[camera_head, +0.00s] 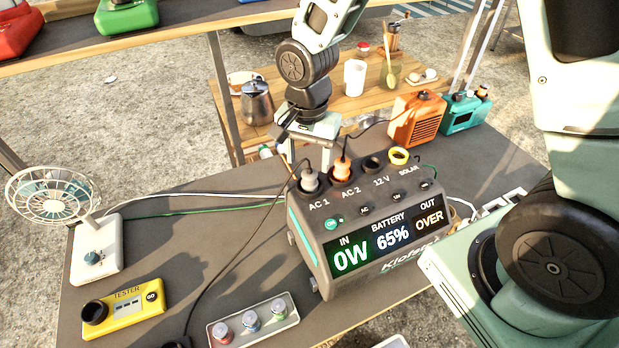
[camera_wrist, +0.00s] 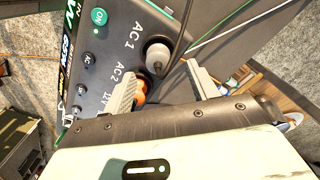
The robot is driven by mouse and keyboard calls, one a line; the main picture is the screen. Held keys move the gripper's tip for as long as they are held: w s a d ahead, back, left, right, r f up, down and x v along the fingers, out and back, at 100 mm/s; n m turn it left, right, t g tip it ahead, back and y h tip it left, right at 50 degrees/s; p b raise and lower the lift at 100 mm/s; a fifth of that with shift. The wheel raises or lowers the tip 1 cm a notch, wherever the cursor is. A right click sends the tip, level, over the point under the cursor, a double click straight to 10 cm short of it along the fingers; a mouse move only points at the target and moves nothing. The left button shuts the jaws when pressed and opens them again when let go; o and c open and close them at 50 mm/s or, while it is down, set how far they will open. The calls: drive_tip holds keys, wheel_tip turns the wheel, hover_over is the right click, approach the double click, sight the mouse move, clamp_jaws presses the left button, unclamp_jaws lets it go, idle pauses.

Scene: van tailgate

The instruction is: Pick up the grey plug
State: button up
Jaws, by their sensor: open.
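The grey plug (camera_head: 309,181) sits upright in the AC 1 socket of the power station (camera_head: 372,279), with a dark cable running from it. In the wrist view the grey plug (camera_wrist: 157,54) shows just beyond the fingertips, about midway between them across the picture. My gripper (camera_head: 307,158) is open and empty, above and behind the socket row in the head view. Its two pale fingers also show in the wrist view (camera_wrist: 158,76). I cannot tell the exact gap between the fingertips and the plug.
An orange plug (camera_head: 342,171) stands in AC 2 close beside, partly behind a finger in the wrist view. A fan (camera_head: 92,240), yellow tester (camera_head: 125,312) and button tray (camera_head: 253,321) stand left and front. Cables cross the table.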

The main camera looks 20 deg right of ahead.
sight(310, 168)
drive_tip(key=shift+s+d+f+p, duration=0.1)
drive_tip(key=shift+f+p, duration=0.35)
drive_tip(key=shift+f, duration=0.9)
drive_tip(key=shift+d+f+p, duration=0.1)
drive_tip(key=shift+f+p, duration=0.3)
drive_tip(key=shift+f, duration=0.9)
drive_tip(key=c, duration=1.1)
